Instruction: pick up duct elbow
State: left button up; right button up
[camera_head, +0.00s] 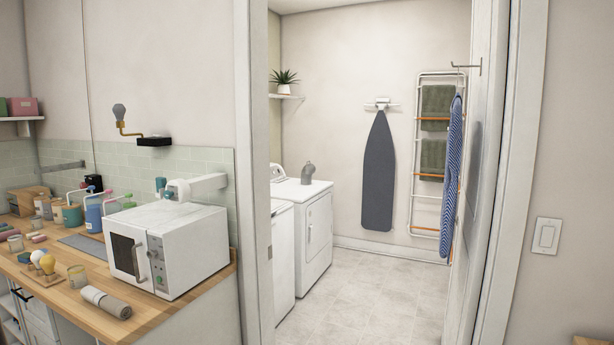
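The duct elbow (307,172) is a small grey bent pipe. It stands on top of a white front-loading machine (318,222) in the room beyond the doorway. It is near the back of the machine top, and its lower end seems to rest there. Nothing covers it. I see neither of my grippers in the head view.
The open doorway has a frame post (255,200) on its left. A wooden counter (150,313) with a microwave (168,248) and jars fills the left. The tiled floor (375,285) is clear.

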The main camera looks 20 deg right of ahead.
aim_at(308, 171)
jog(key=i+z, duration=0.3)
jog(key=i, duration=0.2)
jog(key=i+l+z, duration=0.15)
jog(key=i+z, duration=0.3)
jog(key=i, duration=0.4)
jog(key=i+j+z, duration=0.15)
jog(key=i+z, duration=0.25)
jog(key=i, duration=0.45)
jog(key=i+u, duration=0.15)
jog(key=i, duration=0.7)
jog(key=i+l+u, duration=0.15)
jog(key=i, duration=0.7)
jog(key=i+j+z, duration=0.1)
jog(key=i, duration=0.75)
jog(key=i+j, duration=0.15)
jog(key=i, duration=0.75)
jog(key=i+z, duration=0.35)
jog(key=i, duration=1.3)
jog(key=i+u, duration=0.25)
jog(key=i, duration=0.25)
jog(key=i+l+u, duration=0.25)
jog(key=i, duration=0.25)
jog(key=i+l+u, duration=0.25)
jog(key=i, duration=0.2)
jog(key=i+j, duration=0.05)
jog(key=j, duration=0.05)
